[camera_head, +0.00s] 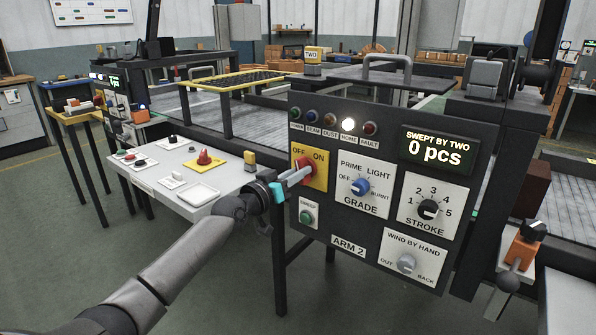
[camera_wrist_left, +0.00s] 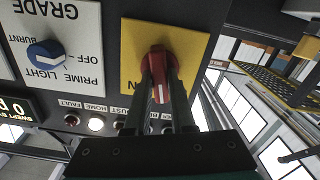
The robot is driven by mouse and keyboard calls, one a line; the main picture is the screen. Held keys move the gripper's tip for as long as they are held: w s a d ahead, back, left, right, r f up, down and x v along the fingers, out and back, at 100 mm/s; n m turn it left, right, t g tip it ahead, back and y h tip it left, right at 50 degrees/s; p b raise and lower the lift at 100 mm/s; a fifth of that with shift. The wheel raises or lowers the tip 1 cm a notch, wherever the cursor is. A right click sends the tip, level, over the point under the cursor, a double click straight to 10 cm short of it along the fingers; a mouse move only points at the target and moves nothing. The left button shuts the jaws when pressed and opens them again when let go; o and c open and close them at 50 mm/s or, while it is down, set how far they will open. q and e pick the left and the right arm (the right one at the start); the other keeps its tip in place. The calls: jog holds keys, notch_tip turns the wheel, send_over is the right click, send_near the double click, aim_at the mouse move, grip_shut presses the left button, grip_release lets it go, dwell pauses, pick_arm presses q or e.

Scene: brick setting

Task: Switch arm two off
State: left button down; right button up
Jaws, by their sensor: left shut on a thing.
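The red rotary switch (camera_head: 306,164) sits on a yellow plate (camera_head: 317,178) marked OFF and ON, at the upper left of the ARM 2 panel (camera_head: 350,248). My left gripper (camera_head: 294,178) reaches it from the left and is shut on the switch. In the left wrist view, the red switch (camera_wrist_left: 160,70) is between the two dark fingers (camera_wrist_left: 163,98). Its white mark shows between them, but the fingers hide part of the labels, so I cannot tell its exact setting. My right gripper is not in view.
The panel also carries a blue GRADE knob (camera_head: 361,187), a STROKE knob (camera_head: 428,209), a grey WIND BY HAND knob (camera_head: 406,264) and a green SWEEP button (camera_head: 306,217). The HOME lamp (camera_head: 348,124) is lit. The display (camera_head: 436,150) reads 0 pcs. A white side table (camera_head: 150,178) stands left.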

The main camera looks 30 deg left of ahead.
pick_arm(q)
jog(key=n, duration=0.6)
jog(key=shift+a+p, duration=0.1)
jog(key=shift+p, duration=0.25)
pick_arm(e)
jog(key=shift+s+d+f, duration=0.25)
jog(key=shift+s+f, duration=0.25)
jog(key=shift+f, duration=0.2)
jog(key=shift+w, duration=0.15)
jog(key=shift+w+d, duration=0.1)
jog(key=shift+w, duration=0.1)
pick_arm(q)
jog(key=c, duration=1)
grip_release()
jog(key=shift+o, duration=1.2)
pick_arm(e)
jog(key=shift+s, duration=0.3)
